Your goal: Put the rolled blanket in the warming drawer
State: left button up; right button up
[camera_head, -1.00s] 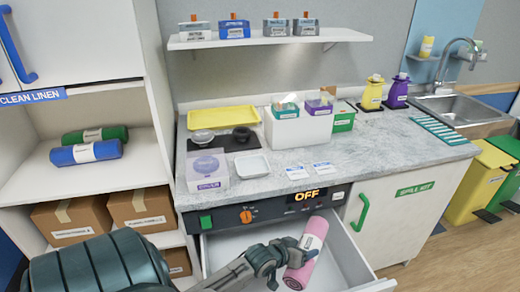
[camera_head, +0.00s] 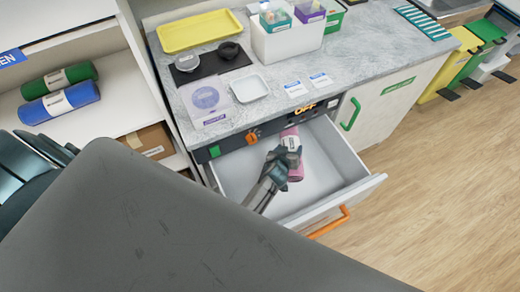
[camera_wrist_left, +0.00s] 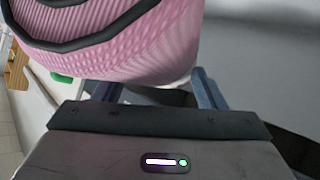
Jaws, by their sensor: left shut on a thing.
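The pink rolled blanket (camera_head: 296,173) with a white label is in my left gripper (camera_head: 283,158). In the head view it is within the open warming drawer (camera_head: 322,160), toward the back under the control panel; I cannot tell whether it touches the drawer floor. The drawer has pale walls and an orange handle (camera_head: 328,222). My right gripper is not in view.
The panel above the drawer reads OFF (camera_head: 305,106). A green-handled cupboard (camera_head: 385,105) stands to the right. A blue roll (camera_head: 62,103) and a green roll (camera_head: 58,80) lie on the left shelf. The drawer's right side is free. My arm covers the lower foreground.

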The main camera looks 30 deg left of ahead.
pick_arm(q)
jog(key=shift+w+d+r, duration=0.1)
jog(key=shift+w+d, duration=0.05)
jog(key=shift+d, duration=0.3)
notch_tip(320, 180, down, 6)
jog(key=b, duration=0.4)
jog(key=shift+d, duration=0.15)
jog(key=shift+f+b, duration=2.2)
jog(key=shift+f, duration=0.3)
jog(key=shift+r, duration=0.1)
jog(key=o, duration=1.6)
